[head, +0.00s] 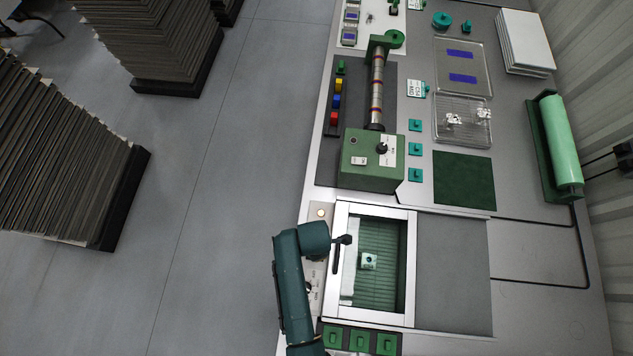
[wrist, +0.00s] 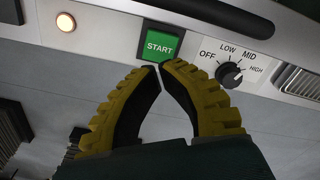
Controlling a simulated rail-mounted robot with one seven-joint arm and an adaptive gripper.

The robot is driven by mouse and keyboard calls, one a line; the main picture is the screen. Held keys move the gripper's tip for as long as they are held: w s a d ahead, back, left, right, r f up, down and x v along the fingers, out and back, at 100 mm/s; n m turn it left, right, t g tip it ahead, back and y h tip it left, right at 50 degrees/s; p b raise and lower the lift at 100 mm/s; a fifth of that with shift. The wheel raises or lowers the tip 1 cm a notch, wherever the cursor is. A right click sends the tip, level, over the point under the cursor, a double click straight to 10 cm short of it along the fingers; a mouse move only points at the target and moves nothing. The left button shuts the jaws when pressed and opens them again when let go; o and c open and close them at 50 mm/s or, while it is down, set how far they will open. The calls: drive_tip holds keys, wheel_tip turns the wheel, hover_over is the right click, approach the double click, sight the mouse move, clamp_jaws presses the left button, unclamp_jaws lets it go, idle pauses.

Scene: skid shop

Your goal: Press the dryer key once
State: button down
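A green key marked START (wrist: 160,43) is on the light front panel (wrist: 110,30) in the wrist view. My gripper (wrist: 160,67) is just below it. Its yellow-and-black fingers come together at the tips, with nothing between them. The tips are at the key's lower edge; I cannot tell whether they touch it. A black dial (wrist: 229,74) marked OFF, LOW, MID and HIGH is to the right of the key. A glowing round lamp (wrist: 66,22) is to the left. In the head view my arm covers the key and the fingers; the lamp (head: 320,212) shows there.
A white-framed box (head: 411,270) beside my arm holds a small white part (head: 368,261) on a green ribbed floor. A black handle bar (wrist: 215,12) runs above the panel. Several green blocks (head: 359,341) are at the bottom. Floor to the left is clear up to dark stacks (head: 65,165).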

wheel_tip(320, 180, up, 8)
drive_tip(key=p, duration=0.7)
drive_tip(key=shift+r+p, duration=0.2)
drive_tip(key=shift+p, duration=0.15)
